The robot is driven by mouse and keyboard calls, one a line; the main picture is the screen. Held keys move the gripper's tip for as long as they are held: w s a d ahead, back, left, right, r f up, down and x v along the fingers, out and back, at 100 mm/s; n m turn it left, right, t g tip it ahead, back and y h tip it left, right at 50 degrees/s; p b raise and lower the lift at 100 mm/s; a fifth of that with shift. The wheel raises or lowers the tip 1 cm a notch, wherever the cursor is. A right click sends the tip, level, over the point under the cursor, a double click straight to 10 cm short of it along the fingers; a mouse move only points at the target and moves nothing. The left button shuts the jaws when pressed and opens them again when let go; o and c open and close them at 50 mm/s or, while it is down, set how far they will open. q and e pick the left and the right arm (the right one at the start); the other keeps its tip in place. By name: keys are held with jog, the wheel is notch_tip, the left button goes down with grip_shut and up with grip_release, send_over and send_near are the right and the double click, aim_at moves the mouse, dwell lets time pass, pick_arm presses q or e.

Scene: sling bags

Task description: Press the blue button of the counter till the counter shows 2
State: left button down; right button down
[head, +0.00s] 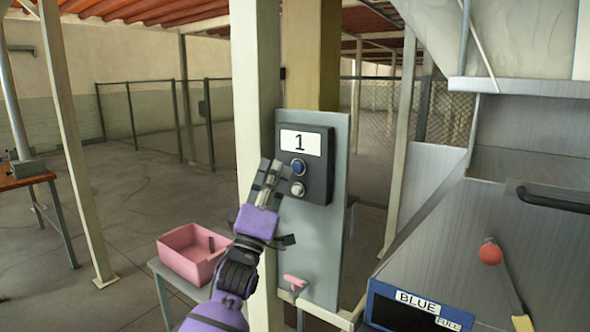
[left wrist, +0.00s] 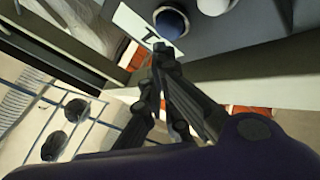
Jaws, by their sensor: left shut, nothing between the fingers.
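The counter (head: 318,170) is a dark box on a grey upright panel, and its white display (head: 300,142) reads 1. Its blue button (head: 298,167) sits below the display, with a pale button (head: 297,189) under it. My left gripper (head: 274,166) is shut and empty, just left of the blue button; I cannot tell whether it touches the counter. In the left wrist view the blue button (left wrist: 171,21) is at the top, beyond the shut fingertips (left wrist: 161,52), with a visible gap in the picture. My right gripper is not in view.
A pink bin (head: 190,254) stands on a stand at lower left. A pink-handled item (head: 294,282) is low on the panel. A pale post (head: 256,80) rises just behind my left gripper.

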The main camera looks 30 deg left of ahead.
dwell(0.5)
pick_arm(q)
jog(key=shift+w, duration=0.1)
jog(key=shift+w, duration=0.35)
jog(key=shift+w, duration=0.15)
dwell(0.3)
